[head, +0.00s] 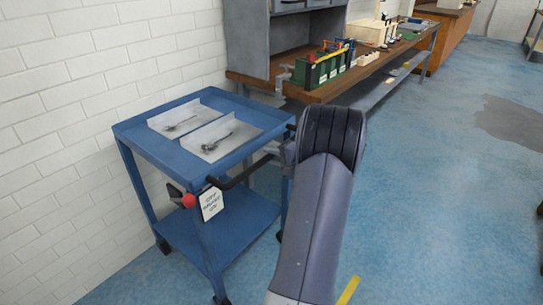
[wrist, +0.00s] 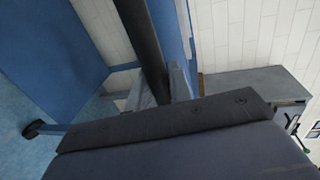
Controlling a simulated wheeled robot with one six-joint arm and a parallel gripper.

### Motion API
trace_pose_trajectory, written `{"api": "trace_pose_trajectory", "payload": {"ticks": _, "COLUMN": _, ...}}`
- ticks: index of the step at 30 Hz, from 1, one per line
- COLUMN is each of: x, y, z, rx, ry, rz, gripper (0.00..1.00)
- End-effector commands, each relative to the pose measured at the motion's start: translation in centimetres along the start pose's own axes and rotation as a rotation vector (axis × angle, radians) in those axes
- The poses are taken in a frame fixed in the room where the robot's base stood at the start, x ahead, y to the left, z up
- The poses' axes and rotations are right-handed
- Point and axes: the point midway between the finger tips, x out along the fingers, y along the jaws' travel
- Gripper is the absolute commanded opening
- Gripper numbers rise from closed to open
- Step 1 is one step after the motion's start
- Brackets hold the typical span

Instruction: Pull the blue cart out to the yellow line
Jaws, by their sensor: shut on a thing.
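The blue cart (head: 235,222) stands beside the white brick wall in the head view. Its blue surfaces (wrist: 45,45) fill the left of the wrist view. A black bar handle (head: 243,172) runs along its near right side; the bar also shows in the wrist view (wrist: 140,38). My gripper (head: 284,154) is shut on the handle near its right end; my arm hides part of it. In the wrist view my gripper (wrist: 165,88) meets the bar. A short piece of the yellow line (head: 348,290) shows on the floor at the bottom, right of my arm.
Two trays (head: 220,139) with metal tools lie on the cart top. A red knob (head: 188,201) and a white tag (head: 212,203) are at its near corner. A wooden workbench (head: 345,78) stands behind. The blue floor (head: 430,220) at right is clear.

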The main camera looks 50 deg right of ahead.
Motion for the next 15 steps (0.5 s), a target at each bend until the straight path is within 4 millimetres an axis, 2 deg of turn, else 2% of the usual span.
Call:
{"api": "trace_pose_trajectory", "payload": {"ticks": 3, "x": -0.01, "y": 0.03, "z": 0.01, "rx": 0.000, "ry": 0.000, "rz": 0.001, "gripper": 0.00}}
{"api": "trace_pose_trajectory", "payload": {"ticks": 15, "x": -0.18, "y": 0.12, "z": 0.01, "rx": 0.001, "ry": 0.000, "rz": 0.001, "gripper": 0.00}}
